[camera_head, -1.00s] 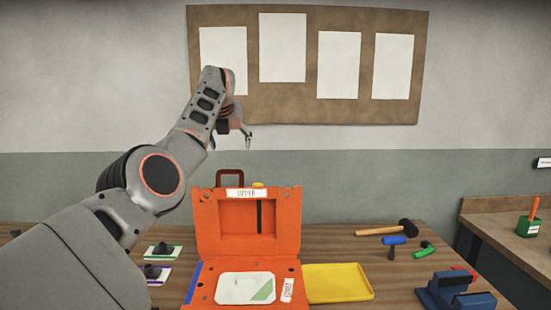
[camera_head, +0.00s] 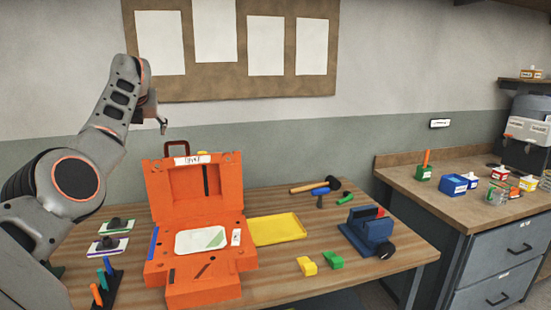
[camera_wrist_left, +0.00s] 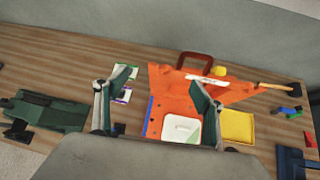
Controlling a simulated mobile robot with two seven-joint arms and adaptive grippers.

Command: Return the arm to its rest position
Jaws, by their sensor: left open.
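My left gripper (camera_head: 162,124) is raised above the back of the workbench, in front of the wall, with my left arm bent upward at the left of the head view. In the left wrist view the left gripper (camera_wrist_left: 158,95) has its two fingers spread wide, with nothing between them. The wrist view looks down past the fingers at the bench and an open orange case (camera_wrist_left: 172,90). The gripper is apart from everything on the bench. My right gripper does not show in either view.
The open orange case (camera_head: 160,240) stands on the workbench (camera_head: 340,275). Beside it are a yellow tray (camera_head: 277,229), a hammer (camera_head: 316,187) and a blue vise (camera_head: 367,232). A side counter (camera_head: 450,205) with small containers is at the right. The space around the raised gripper is clear.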

